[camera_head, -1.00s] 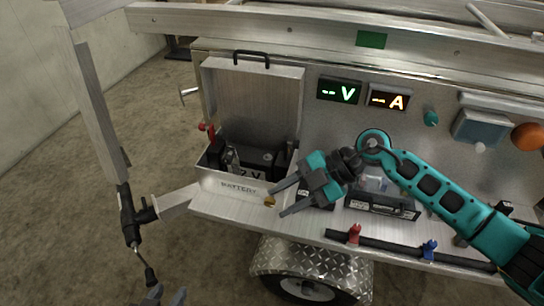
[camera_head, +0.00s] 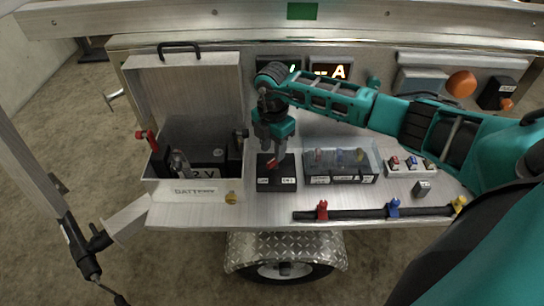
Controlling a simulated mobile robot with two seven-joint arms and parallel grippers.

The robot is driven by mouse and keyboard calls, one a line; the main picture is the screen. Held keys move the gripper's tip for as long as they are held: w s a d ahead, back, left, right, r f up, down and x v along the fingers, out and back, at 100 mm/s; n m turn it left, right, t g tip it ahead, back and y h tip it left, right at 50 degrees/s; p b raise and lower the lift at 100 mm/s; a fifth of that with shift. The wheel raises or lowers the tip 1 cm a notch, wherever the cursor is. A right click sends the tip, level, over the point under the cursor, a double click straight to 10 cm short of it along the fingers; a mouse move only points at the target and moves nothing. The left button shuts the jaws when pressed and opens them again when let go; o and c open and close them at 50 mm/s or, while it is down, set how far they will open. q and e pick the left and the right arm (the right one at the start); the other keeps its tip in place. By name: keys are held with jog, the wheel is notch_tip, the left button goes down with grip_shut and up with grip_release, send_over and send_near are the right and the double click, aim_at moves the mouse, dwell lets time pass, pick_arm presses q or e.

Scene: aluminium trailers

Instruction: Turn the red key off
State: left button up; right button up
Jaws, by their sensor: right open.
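The red key (camera_head: 273,164) shows as a small red part on top of a black switch box (camera_head: 277,184) with white labels on its front. My right gripper (camera_head: 276,155) points down over the box, its fingers open and close around the key. The fingers partly hide the key, so I cannot tell its turn or whether they touch it. My left gripper is not in view.
An open metal battery box (camera_head: 217,193) stands to the left, with a red clamp (camera_head: 147,140) at its edge. A clear-lidded case (camera_head: 343,178) is close on the right. A black bar (camera_head: 365,214) with coloured clips lies in front.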

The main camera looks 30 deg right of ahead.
aim_at(273, 160)
jog(key=shift+f, duration=2)
jog(key=shift+c, duration=0.3)
grip_shut()
